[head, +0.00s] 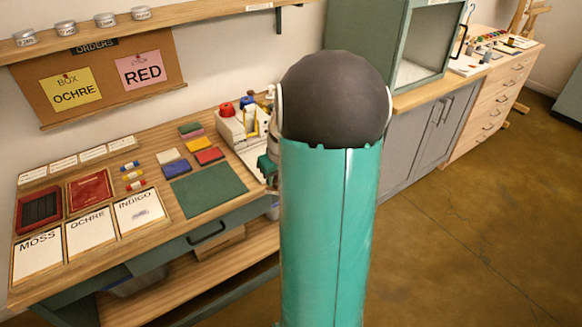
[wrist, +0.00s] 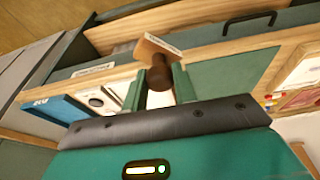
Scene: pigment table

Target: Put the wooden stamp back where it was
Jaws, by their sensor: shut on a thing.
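In the wrist view my gripper (wrist: 159,80) is shut on the wooden stamp (wrist: 156,48). The stamp has a dark brown round handle between the green fingers and a pale wooden block at its far end. It is held out beyond the fingertips, over the worktable's front edge area. I cannot tell its height above the table. In the head view my arm hides the stamp and most of the gripper, at the right end of the worktable (head: 150,150). The dark green mat (head: 208,190) lies left of it there.
Left are colour blocks (head: 209,156), a red pad (head: 90,190), a dark pad (head: 40,208) and name cards (head: 143,213). A pinboard (head: 105,80) hangs behind. A green cabinet (head: 425,35) stands right.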

